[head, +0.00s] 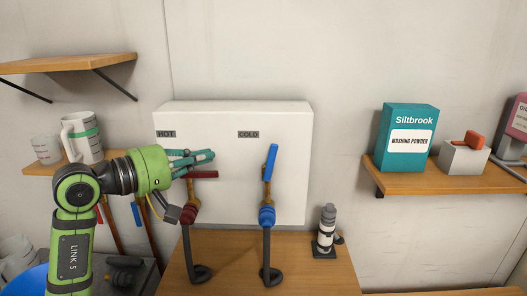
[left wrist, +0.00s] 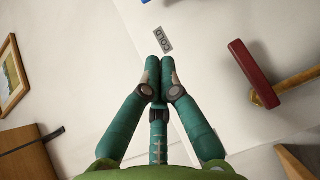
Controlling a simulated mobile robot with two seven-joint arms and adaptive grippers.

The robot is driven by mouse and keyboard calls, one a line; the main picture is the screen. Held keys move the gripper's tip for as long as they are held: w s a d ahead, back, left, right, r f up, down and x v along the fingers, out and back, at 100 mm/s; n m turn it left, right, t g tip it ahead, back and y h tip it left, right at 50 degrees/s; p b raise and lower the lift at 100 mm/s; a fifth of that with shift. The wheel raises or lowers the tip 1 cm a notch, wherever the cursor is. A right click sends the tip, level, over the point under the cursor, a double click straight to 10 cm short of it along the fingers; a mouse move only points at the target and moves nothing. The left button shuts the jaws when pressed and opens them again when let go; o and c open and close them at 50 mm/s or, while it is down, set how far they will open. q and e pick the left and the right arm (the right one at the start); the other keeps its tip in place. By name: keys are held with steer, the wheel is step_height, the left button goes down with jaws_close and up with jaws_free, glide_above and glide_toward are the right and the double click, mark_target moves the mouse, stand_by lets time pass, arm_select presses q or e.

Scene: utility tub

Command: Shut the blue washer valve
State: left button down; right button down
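The blue washer valve has a long blue lever (head: 271,162) under the COLD label (head: 248,134), upright and tilted slightly right, above a brass body and blue fitting (head: 266,214). The red lever lies about level in the head view and shows at the right in the wrist view (left wrist: 250,66). My right gripper is not in view.
A white wall box (head: 232,190) backs both valves. Black hoses run down to a wooden surface (head: 315,276). A grey and black bottle-like item (head: 326,232) stands right of the blue valve. Shelves hold mugs (head: 82,137) at left and a washing powder box (head: 407,138) at right.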

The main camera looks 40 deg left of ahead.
arm_select(q)
steer(key=p, duration=0.5)
glide_toward(270, 163)
steer(key=w+a+r, duration=0.3)
steer(key=a, duration=0.1)
steer(key=shift+g+y, duration=0.3)
steer(key=w+d+p, duration=0.1)
steer(key=w+f+p, duration=0.1)
steer(key=w+d+p, duration=0.1)
steer(key=w, duration=0.1)
steer(key=shift+d+f, duration=0.2)
steer(key=shift+d, duration=0.15)
steer(key=shift+a, duration=0.1)
